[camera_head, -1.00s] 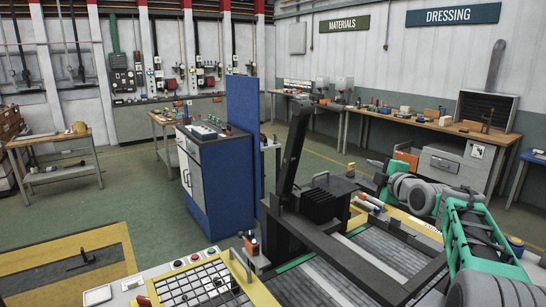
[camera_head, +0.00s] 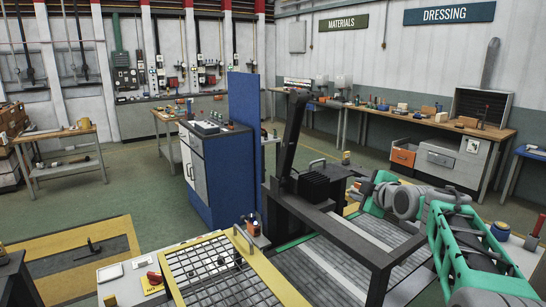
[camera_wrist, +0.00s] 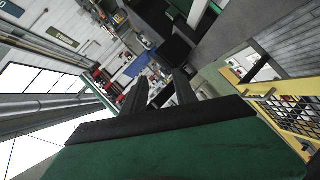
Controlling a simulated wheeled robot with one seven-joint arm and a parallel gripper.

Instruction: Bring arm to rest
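My arm (camera_head: 455,235), green and grey, stands at the right of the head view, bent, with its forward end reaching left above the grey slatted bench. The fingers of my gripper cannot be made out clearly in the head view. In the wrist view my gripper (camera_wrist: 161,78) shows two dark fingers with a gap between them. It is open, and I see nothing held between the fingers. The wrist view is strongly tilted.
A black upright post and frame (camera_head: 345,235) stand close left of my arm. A yellow-edged grid tray (camera_head: 262,268) lies at the front. A blue cabinet (camera_head: 226,185) stands behind. A long workbench (camera_head: 455,127) runs along the back right wall. Green floor lies open between.

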